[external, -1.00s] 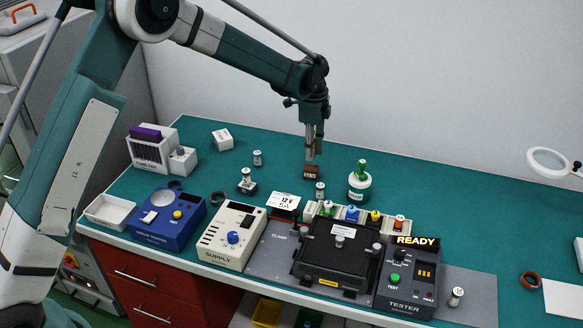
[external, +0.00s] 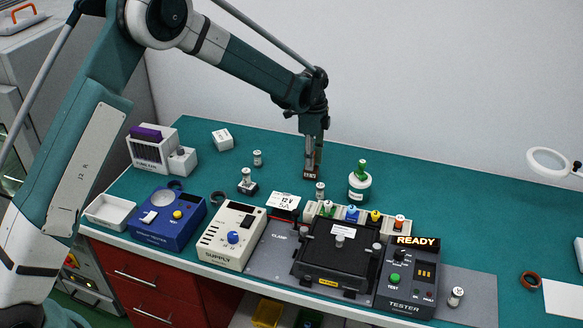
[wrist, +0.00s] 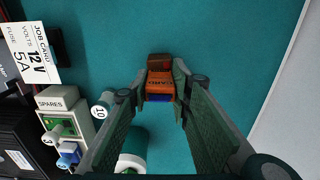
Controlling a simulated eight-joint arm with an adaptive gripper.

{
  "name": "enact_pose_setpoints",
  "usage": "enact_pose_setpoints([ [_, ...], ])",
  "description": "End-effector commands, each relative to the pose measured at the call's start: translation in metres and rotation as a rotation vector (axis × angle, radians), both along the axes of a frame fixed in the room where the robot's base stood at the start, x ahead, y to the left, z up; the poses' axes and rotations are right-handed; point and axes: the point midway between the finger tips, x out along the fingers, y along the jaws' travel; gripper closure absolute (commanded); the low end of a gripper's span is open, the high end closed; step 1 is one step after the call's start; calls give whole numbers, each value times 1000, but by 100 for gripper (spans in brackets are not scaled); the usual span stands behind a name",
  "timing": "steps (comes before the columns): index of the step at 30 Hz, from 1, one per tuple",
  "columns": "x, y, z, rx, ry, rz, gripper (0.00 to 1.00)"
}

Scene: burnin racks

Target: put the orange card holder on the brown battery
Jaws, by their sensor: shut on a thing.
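My gripper (external: 312,172) points straight down over the back middle of the bench. Its fingers are shut on a small orange-brown block with lettering (wrist: 160,84), at or just above the bench top. In the wrist view the block is bright orange between the fingertips, with a darker brown part at its far end and blue at its near edge. In the external view the held block looks brown and is partly covered by the fingers. I cannot tell whether it is the card holder or the battery, and no separate second one is clearly seen.
A white job card (external: 284,201) stands left of the spares rack (external: 376,218). A white jar with a green top (external: 359,184) is close right of my gripper, and a small cylinder (external: 320,190) stands in front. The bench behind is clear.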

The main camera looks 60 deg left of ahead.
Motion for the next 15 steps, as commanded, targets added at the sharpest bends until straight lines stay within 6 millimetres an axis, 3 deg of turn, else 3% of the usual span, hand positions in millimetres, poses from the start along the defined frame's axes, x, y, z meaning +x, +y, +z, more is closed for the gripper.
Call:
enact_pose_setpoints([
  [1, 0, 0, -2, 0, 0, 0, 87],
  [2, 0, 0, -1, 0, 0, 0, 75],
  [5, 0, 0, -1, 0, 0, 0, 64],
  [15, 0, 0, 0, 0, 0, 0, 64],
])
